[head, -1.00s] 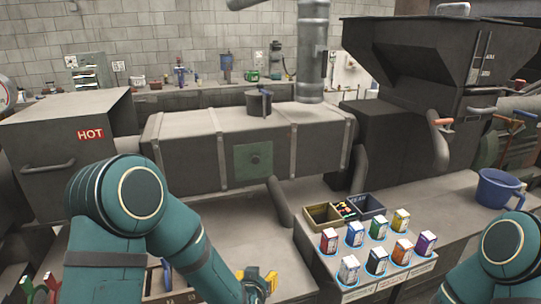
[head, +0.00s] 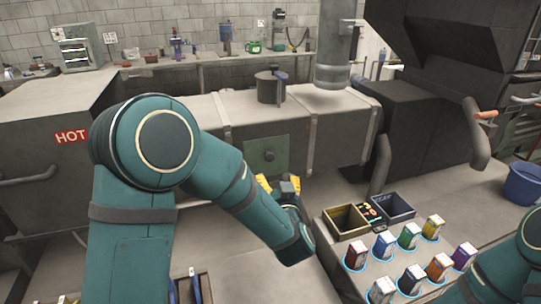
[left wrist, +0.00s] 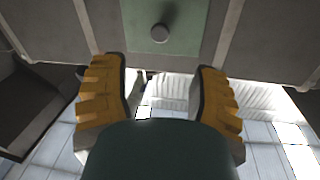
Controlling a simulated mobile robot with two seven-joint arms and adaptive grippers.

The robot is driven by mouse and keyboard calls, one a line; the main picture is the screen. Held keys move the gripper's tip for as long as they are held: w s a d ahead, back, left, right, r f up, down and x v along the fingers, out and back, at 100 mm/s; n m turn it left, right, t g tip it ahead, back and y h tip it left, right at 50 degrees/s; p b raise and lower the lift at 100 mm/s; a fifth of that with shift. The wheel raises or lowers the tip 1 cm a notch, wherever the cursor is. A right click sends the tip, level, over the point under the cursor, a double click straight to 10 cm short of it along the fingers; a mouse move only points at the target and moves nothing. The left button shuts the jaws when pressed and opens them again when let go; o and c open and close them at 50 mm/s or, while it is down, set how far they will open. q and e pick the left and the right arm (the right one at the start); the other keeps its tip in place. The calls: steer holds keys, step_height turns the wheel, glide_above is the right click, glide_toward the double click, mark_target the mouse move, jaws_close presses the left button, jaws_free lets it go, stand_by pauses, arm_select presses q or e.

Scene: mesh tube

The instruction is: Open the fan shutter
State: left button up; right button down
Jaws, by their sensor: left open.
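A green square panel (head: 266,154) with a small round knob (head: 269,155) is on the front of the long grey metal box; it looks like the fan shutter. In the left wrist view, the panel (left wrist: 192,30) and its grey knob (left wrist: 160,33) are ahead, above the gap between my fingers. My left gripper (head: 280,181), with yellow fingers, is open and empty just below and in front of the panel. Its spread fingers (left wrist: 160,70) frame the space under the knob, apart from it. My right gripper is out of view; only part of my right arm shows at the lower right.
Right of my left gripper, a bench holds several small coloured cartons (head: 410,236) and open bins (head: 347,222). A dark pot (head: 269,88) stands on the metal box (head: 335,135). A blue bucket (head: 524,184) is at the far right. A "HOT" box (head: 45,150) is left.

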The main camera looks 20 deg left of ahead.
mark_target(270, 159)
arm_select(q)
steer(key=x, duration=1.2)
steer(key=shift+f, duration=0.1)
steer(key=shift+c, duration=0.2)
jaws_close()
